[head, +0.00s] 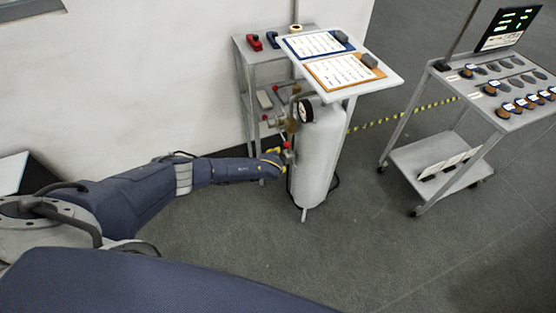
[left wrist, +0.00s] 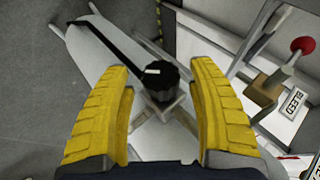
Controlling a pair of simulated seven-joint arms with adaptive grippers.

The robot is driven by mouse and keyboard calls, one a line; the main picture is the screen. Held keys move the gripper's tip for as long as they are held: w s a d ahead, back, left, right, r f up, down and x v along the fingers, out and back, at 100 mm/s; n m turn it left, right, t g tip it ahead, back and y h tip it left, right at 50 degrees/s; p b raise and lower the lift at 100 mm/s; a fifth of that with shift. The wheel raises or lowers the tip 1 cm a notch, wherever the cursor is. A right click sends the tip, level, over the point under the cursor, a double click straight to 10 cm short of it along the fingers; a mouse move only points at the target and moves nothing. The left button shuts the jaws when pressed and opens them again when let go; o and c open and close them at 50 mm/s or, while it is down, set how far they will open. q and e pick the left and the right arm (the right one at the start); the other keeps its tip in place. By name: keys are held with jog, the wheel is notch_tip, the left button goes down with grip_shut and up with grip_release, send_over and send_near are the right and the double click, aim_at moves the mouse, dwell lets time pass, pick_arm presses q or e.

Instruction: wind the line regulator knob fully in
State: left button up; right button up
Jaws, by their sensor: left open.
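The line regulator knob (left wrist: 158,80) is black and ribbed with a white mark on top, in the middle of the left wrist view. My left gripper (left wrist: 160,70) is open, with its yellow fingers on either side of the knob and a visible gap to each. I cannot tell how deep the fingertips reach along it. In the head view my left gripper (head: 276,163) is at the left side of the pale gas cylinder (head: 319,160), and the knob cannot be made out there. My right gripper is not in view.
A red-ball lever (left wrist: 303,46) and a BLEED label (left wrist: 294,102) are right of the knob. A gauge (head: 306,111) sits by the cylinder top. A clipboard shelf (head: 378,83) overhangs it. A cart (head: 437,157) stands at right; the floor between is clear.

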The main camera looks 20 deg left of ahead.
pick_arm(q)
jog(key=shift+w+f, duration=0.25)
jog(key=shift+w, duration=0.1)
jog(key=shift+a, duration=0.1)
jog(key=c, duration=1.2)
